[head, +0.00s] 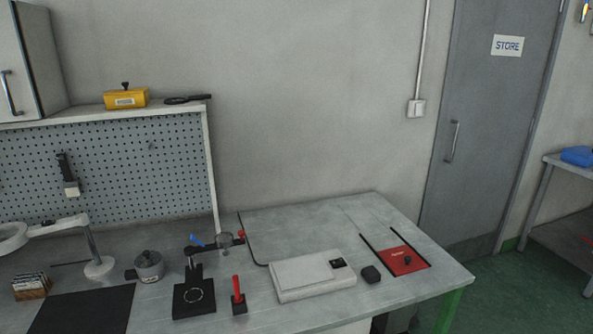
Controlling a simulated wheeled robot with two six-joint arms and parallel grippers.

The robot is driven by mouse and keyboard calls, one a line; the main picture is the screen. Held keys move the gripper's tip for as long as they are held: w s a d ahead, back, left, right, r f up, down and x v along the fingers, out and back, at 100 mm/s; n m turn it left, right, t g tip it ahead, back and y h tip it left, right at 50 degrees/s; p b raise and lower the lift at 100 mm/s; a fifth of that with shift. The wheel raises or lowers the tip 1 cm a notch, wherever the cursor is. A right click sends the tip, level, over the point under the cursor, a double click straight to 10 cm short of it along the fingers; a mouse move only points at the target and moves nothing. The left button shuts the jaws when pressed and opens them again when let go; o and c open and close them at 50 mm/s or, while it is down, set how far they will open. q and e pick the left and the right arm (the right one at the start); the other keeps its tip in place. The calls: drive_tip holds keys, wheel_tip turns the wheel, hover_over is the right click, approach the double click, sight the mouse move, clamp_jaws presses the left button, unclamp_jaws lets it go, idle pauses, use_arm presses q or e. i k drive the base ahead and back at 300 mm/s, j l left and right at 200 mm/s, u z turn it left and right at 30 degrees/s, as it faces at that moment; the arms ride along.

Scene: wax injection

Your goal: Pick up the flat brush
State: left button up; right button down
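What looks like the flat brush (68,175) hangs on the grey pegboard (130,165) at the left in the head view. It has a dark handle at the top and a pale, squarish end at the bottom. It is small in the picture, so how it is held on the board cannot be made out. Neither of my grippers shows in this view.
Below the pegboard, a white ring-headed lamp (100,267), a grey pot (149,266), a black stand (194,298) and a red-handled tool (237,296) stand on the bench (290,220). A white device (312,275) and red plate (403,262) lie farther right.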

sight(72, 187)
drive_tip(key=u, duration=1.4)
